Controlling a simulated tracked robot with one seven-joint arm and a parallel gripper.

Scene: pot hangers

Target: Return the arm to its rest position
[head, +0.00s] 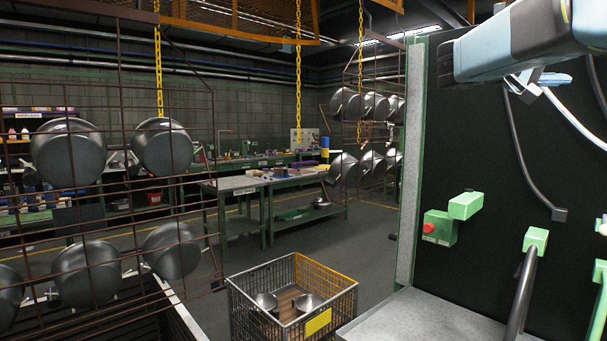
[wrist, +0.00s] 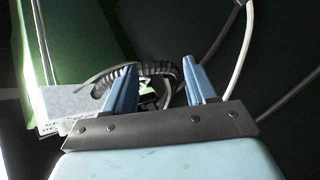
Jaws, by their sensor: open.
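My gripper (wrist: 158,76) shows in the wrist view with its two blue fingers apart and nothing between them. A dark coiled cable and pale cables lie behind the fingers, against a dark surface and a green edge. In the head view, light-blue and dark parts of my arm fill the top right corner, high in front of a dark panel. The fingers cannot be made out clearly there. No pot is near the gripper in the wrist view.
Pots (head: 68,152) hang on a wire rack at left, and more pots (head: 372,105) hang on a rack farther back. A wire crate (head: 290,300) with pots inside stands on the floor at centre. Green workbenches (head: 262,184) stand behind, with open floor between.

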